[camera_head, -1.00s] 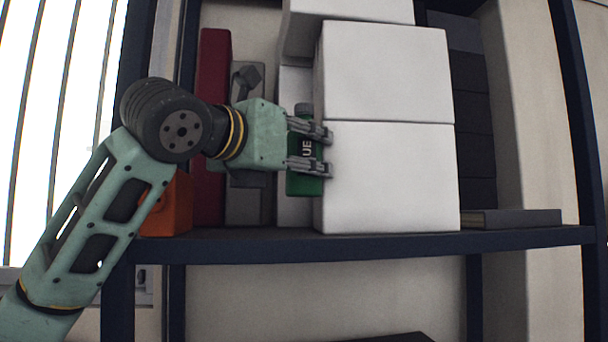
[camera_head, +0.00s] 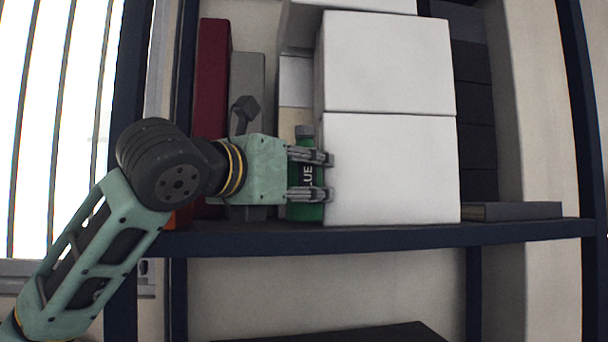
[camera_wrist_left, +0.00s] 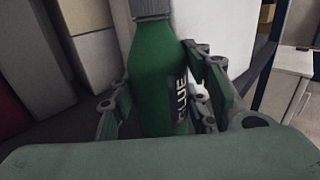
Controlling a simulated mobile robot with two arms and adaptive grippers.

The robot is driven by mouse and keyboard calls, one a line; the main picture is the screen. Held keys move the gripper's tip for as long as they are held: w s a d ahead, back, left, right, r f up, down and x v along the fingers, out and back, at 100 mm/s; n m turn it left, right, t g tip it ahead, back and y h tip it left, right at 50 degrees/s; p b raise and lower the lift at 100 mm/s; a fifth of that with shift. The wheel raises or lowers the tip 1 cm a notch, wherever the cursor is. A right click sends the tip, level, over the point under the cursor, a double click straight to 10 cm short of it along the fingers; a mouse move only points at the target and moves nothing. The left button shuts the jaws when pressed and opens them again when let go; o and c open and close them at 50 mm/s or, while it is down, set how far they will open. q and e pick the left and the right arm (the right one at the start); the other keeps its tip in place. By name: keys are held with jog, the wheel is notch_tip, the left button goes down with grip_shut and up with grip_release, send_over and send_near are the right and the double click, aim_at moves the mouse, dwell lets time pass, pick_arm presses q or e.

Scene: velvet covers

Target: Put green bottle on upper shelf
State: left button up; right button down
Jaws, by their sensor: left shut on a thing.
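The green bottle (camera_head: 304,212) has a grey cap and white lettering. It stands upright at the shelf board (camera_head: 400,236), just left of the stacked white boxes. Its base is at the level of the board; I cannot tell if it touches. My left gripper (camera_head: 318,175) comes in from the left and is shut on the bottle, with its fingers across the bottle's middle. In the left wrist view the bottle (camera_wrist_left: 158,75) sits between the two fingers. My right gripper is not in view.
White boxes (camera_head: 388,165) stand close to the right of the bottle. A dark red box (camera_head: 211,80) and a grey box (camera_head: 246,75) stand behind my arm. Dark boxes (camera_head: 474,120) and a flat dark item (camera_head: 512,211) are further right. The board is bare near its front edge.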

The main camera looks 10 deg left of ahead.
pick_arm(q)
jog(key=shift+f, duration=0.1)
jog(key=o, duration=1.5)
jog(key=shift+r, duration=0.5)
jog(key=b+v, duration=0.5)
jog(key=v, duration=0.7)
jog(key=shift+b, duration=0.35)
